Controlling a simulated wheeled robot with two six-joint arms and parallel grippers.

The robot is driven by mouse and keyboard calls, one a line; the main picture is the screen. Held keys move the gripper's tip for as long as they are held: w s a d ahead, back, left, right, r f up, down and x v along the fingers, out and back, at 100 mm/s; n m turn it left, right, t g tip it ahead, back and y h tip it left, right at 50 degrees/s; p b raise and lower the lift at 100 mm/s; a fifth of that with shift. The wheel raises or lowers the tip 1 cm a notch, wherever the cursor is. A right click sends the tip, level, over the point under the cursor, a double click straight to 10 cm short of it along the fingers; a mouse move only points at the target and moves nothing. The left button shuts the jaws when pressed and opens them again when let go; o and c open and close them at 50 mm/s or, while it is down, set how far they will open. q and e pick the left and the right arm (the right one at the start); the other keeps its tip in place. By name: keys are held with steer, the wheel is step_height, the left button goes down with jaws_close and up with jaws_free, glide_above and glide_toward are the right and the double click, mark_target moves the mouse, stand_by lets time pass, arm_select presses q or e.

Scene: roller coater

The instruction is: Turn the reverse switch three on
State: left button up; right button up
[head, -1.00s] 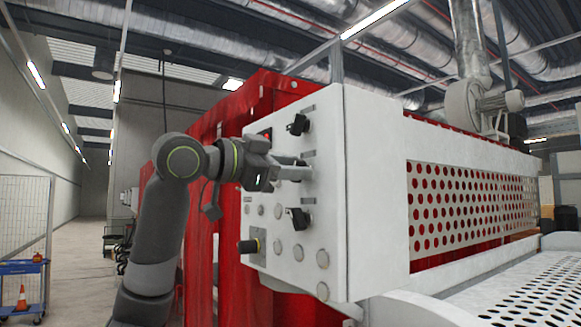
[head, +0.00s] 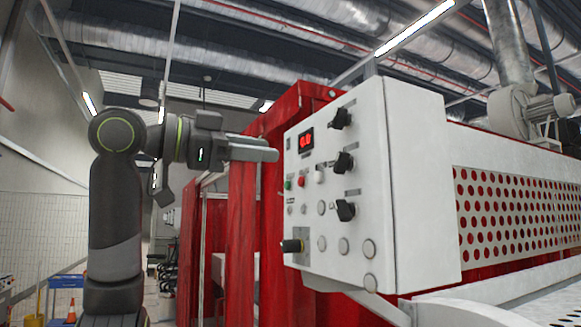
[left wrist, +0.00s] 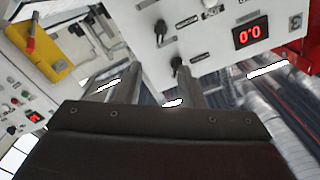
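A white control panel (head: 318,240) carries three black rotary switches in a column: upper (head: 341,118), middle (head: 343,162) and lower (head: 345,210). Their labels are too small to read, so I cannot tell which is reverse switch three or its setting. My left gripper (head: 272,149) is left of the panel, apart from the switches, its fingers pointing towards it. In the left wrist view, its fingers (left wrist: 153,75) are apart with nothing held between them. Two black knobs (left wrist: 160,30) (left wrist: 177,66) show beyond them. My right gripper is not in view.
A red digital display (head: 306,140) and small coloured buttons (head: 301,181) sit on the panel. A black knob (head: 292,246) juts out at its lower left. Red machine panels (head: 240,240) stand behind. A yellow box (left wrist: 40,50) shows in the left wrist view.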

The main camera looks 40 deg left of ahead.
arm_select(q)
steer(key=v, duration=0.2)
steer(key=shift+s+a, duration=0.15)
steer(key=shift+s, duration=0.2)
steer(key=shift+w, duration=0.1)
stand_by(0.3)
